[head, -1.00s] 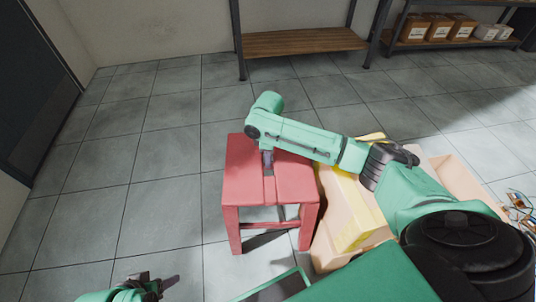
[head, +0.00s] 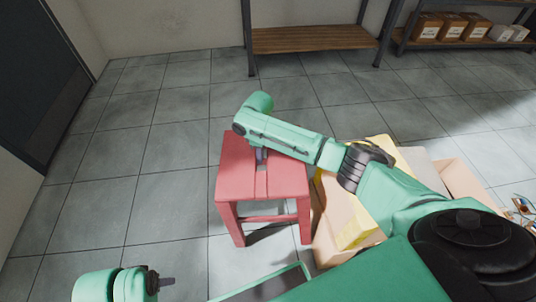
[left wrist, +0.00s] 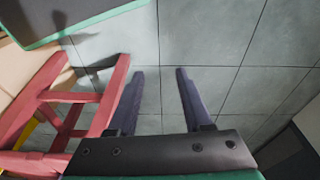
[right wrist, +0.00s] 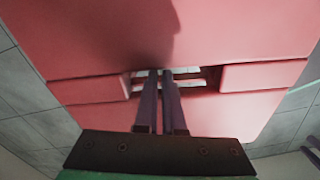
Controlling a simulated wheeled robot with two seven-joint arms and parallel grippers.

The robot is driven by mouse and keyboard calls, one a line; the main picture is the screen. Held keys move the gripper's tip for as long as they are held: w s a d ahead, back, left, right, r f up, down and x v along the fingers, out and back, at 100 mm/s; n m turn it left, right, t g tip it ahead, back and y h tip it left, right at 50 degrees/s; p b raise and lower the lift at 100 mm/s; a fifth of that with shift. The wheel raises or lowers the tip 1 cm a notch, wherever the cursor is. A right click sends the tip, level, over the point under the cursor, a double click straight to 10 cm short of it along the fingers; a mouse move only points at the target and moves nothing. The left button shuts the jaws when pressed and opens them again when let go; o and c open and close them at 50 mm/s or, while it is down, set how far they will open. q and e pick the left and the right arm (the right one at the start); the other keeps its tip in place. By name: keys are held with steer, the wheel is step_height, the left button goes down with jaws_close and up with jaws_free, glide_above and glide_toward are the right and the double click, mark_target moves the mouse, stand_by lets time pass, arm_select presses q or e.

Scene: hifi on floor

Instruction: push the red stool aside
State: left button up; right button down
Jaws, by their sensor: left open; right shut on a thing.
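The red stool (head: 290,182) stands upright on the tiled floor in the middle of the head view. My right gripper (head: 261,156) reaches down onto its seat from above. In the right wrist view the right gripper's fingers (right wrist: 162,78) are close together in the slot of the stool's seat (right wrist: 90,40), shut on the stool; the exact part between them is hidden. My left gripper (head: 166,282) is low at the left of the head view, apart from the stool. In the left wrist view it (left wrist: 158,72) is open and empty, with the stool's red legs (left wrist: 112,100) to its left.
A yellow item (head: 358,232) and open cardboard boxes (head: 455,175) lie right of the stool, close to it. A shelf with a wooden board (head: 310,40) stands at the back wall. A dark door (head: 35,85) is at the left. The floor left of the stool is clear.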

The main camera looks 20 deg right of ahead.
steer(key=shift+s+f, duration=0.1)
steer(key=shift+f, duration=0.15)
steer(key=shift+r, duration=0.1)
